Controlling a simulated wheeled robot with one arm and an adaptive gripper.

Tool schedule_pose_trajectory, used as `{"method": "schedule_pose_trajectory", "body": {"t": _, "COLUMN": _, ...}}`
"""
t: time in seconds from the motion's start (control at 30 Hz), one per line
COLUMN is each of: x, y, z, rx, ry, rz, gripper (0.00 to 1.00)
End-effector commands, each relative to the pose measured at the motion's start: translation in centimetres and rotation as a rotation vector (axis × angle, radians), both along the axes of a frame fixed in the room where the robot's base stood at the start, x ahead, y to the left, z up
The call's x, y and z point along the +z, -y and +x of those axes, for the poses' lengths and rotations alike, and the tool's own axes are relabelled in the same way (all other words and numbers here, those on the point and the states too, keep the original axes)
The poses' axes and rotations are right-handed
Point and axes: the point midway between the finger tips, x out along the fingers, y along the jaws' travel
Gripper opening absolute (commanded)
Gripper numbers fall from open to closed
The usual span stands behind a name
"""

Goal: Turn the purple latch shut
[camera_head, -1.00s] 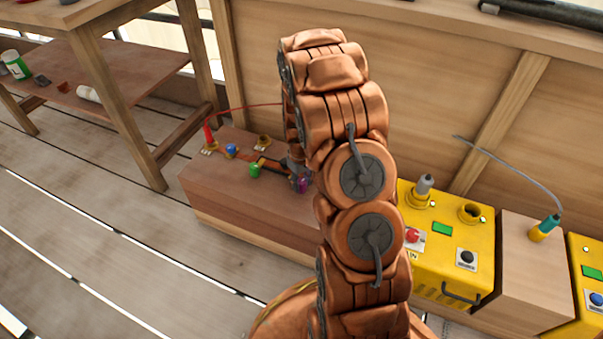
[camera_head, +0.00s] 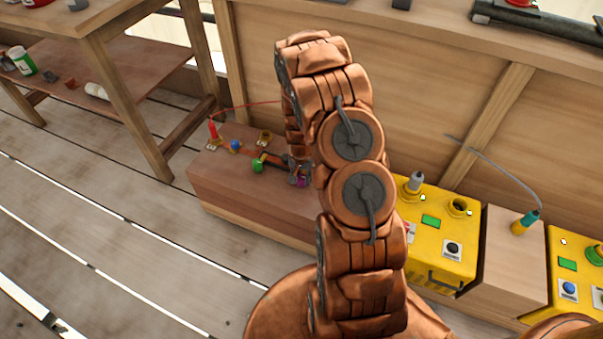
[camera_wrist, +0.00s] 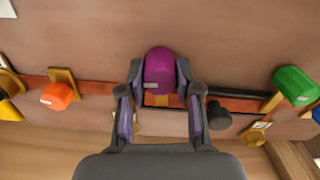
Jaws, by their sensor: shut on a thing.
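The purple latch (camera_wrist: 159,71) shows as a rounded purple knob between my gripper's fingers in the wrist view. My gripper (camera_wrist: 161,84) is shut on it, one finger on each side. In the head view a little of the purple latch (camera_head: 301,182) shows low beside my arm, on top of the wooden box (camera_head: 245,193). My gripper (camera_head: 297,170) is small and partly hidden there by my arm. The latch's base and its exact angle are mostly covered.
An orange knob (camera_wrist: 57,96), a green knob (camera_wrist: 296,85) and a black knob (camera_wrist: 218,116) lie near the gripper along a dark and orange strip. A yellow panel (camera_head: 440,222) stands right of the box. A wooden wall (camera_head: 420,120) rises behind.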

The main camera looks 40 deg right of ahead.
Motion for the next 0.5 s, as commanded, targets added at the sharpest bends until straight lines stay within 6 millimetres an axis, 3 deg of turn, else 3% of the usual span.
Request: {"method": "schedule_pose_trajectory", "body": {"t": 0.5, "x": 0.09, "y": 0.01, "z": 0.19, "rx": -0.172, "ry": 0.003, "rz": -0.001, "gripper": 0.0}}
